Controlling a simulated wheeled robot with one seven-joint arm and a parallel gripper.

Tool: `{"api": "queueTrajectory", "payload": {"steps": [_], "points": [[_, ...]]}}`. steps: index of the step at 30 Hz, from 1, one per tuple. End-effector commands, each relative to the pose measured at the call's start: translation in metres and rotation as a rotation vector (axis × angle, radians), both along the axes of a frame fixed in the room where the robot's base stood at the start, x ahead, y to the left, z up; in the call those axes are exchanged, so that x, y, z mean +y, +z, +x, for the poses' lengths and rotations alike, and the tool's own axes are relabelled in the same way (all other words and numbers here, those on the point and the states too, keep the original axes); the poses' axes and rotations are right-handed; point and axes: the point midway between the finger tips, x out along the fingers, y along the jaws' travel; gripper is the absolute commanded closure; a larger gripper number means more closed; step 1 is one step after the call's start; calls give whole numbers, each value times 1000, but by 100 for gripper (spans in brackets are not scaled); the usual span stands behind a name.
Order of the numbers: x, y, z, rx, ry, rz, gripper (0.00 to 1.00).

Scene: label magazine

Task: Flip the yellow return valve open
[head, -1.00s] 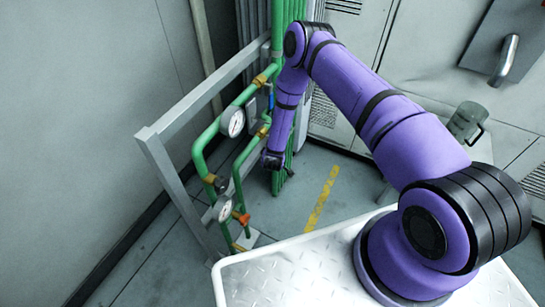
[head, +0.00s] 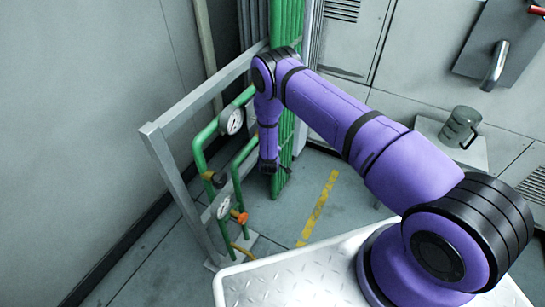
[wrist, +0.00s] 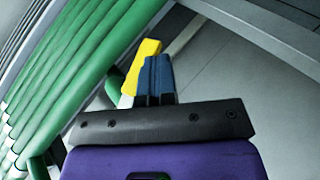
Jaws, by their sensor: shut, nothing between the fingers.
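A yellow handle (wrist: 146,50), which looks like the return valve's lever, shows in the wrist view just beyond and left of my fingertips. A pale piece sits below it, partly covered by the fingers. My gripper (wrist: 156,68) is shut and empty, its dark blue fingers together beside the yellow handle. I cannot tell whether they touch it. In the head view my gripper end (head: 268,167) hangs down in front of the green pipes, and my arm hides the yellow handle there.
Green pipework (head: 198,150) carries a round gauge (head: 232,121), a lower gauge (head: 223,207) and an orange handle (head: 240,217). A grey metal frame (head: 180,185) stands left of it. A jug (head: 459,127) rests on a stand at right. Floor with a yellow stripe (head: 319,207) is open.

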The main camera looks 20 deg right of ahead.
Motion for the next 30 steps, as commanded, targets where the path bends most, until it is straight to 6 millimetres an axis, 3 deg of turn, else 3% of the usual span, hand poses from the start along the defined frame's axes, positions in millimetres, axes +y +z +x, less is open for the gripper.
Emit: {"api": "queueTrajectory", "payload": {"steps": [17,30], "points": [[-21,4,24,-356,4,-354,100],[-36,19,40,-369,1,-367,100]]}}
